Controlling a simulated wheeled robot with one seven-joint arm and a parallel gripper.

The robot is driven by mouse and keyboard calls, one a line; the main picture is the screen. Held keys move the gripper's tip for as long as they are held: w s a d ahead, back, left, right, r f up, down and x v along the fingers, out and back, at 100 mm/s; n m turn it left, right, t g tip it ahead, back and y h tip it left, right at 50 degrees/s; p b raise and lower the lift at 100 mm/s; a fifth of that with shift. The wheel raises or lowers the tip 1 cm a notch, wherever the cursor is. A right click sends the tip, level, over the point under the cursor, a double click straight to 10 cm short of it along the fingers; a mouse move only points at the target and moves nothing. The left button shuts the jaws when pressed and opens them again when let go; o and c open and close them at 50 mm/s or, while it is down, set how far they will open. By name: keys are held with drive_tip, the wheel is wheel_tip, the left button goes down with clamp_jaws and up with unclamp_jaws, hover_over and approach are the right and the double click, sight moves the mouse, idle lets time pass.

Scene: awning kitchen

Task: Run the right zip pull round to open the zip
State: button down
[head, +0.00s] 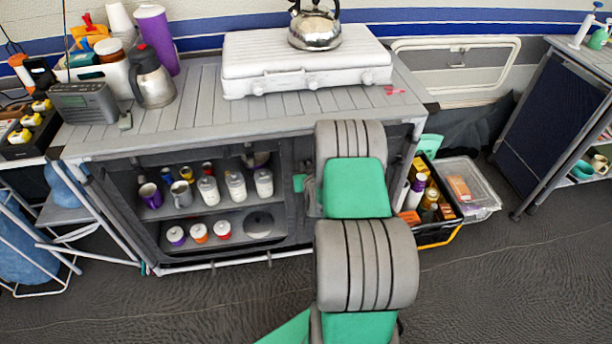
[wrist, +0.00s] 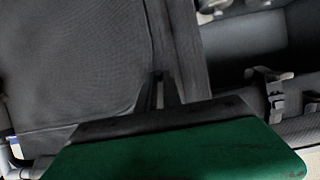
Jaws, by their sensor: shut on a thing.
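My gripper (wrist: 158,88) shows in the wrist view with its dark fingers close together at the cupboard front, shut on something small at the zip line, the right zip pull. The pull itself is too small and dark to make out. A grey fabric panel (wrist: 70,55) lies left of the fingers, and a dark edge strip (wrist: 172,40) runs up past them. In the head view the grey fabric cupboard (head: 100,200) stands ahead. My green and grey arm covers its right part, hiding the zip and most of my gripper.
The cupboard's left part is open, with cups and jars on its shelves (head: 215,216). A white stove (head: 300,65) with a kettle (head: 315,28) stands on top. A black crate of bottles (head: 436,236) and a clear box (head: 468,188) stand right of my arm. Front floor is clear.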

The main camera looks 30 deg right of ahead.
wheel_tip(320, 180, up, 5)
drive_tip(key=shift+r+p, duration=0.1)
drive_tip(key=shift+p, duration=0.8)
drive_tip(key=shift+r, duration=0.1)
drive_tip(key=shift+w+r, duration=0.1)
drive_tip(key=c, duration=1.9)
unclamp_jaws()
drive_tip(key=o, duration=0.4)
drive_tip(key=v, duration=0.8)
